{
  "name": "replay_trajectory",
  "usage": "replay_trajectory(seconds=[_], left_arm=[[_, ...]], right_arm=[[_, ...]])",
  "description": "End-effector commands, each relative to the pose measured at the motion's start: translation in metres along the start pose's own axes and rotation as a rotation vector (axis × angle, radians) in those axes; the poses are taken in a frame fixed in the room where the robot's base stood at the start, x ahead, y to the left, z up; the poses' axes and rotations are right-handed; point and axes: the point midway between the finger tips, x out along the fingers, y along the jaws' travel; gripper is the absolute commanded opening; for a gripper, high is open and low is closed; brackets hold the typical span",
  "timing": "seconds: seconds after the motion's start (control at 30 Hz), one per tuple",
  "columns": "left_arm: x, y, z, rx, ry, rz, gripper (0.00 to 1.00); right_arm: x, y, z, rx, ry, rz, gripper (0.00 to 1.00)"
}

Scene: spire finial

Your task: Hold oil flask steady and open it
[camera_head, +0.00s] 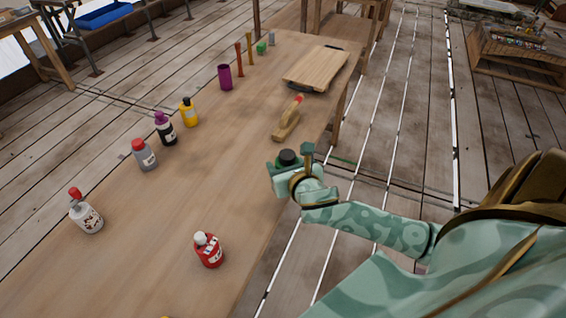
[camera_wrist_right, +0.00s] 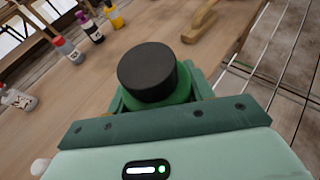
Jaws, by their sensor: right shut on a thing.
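A green flask with a wide black cap (camera_head: 288,157) is in my right gripper (camera_head: 291,168), over the right edge of the long wooden table. It fits the oil flask best, though no label shows. In the right wrist view the round black cap (camera_wrist_right: 147,70) and the green collar under it (camera_wrist_right: 178,92) rise above the fingers (camera_wrist_right: 160,117). The jaws are shut on the body, which is mostly hidden. The cap is on the flask. I cannot tell whether the flask touches the table. My left gripper is in neither view.
The wooden table (camera_head: 190,205) holds a red bottle (camera_head: 209,252) near me. Several other bottles line its left side, with a purple cup (camera_head: 225,77) beyond. A wooden plane-like tool (camera_head: 287,125) and a board (camera_head: 316,68) lie farther along. The table's middle is clear.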

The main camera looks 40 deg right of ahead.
Motion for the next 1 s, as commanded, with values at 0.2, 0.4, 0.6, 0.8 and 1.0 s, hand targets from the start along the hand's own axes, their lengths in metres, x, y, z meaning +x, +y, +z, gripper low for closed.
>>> replay_trajectory(seconds=[0.2, 0.4, 0.6, 0.8, 1.0], left_arm=[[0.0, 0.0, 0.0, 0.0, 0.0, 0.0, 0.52], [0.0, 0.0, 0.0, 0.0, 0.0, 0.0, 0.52], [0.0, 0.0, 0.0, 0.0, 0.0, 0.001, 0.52], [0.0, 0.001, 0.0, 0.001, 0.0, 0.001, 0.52], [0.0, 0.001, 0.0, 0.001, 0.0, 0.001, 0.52]], right_arm=[[0.0, 0.0, 0.001, 0.0, -0.001, 0.0, 0.11], [0.0, -0.002, -0.001, 0.002, 0.0, -0.004, 0.11], [-0.024, 0.015, 0.009, -0.001, -0.006, 0.013, 0.11], [-0.065, 0.062, 0.058, -0.051, -0.01, 0.132, 0.11], [-0.093, 0.096, 0.104, -0.095, -0.007, 0.234, 0.11]])
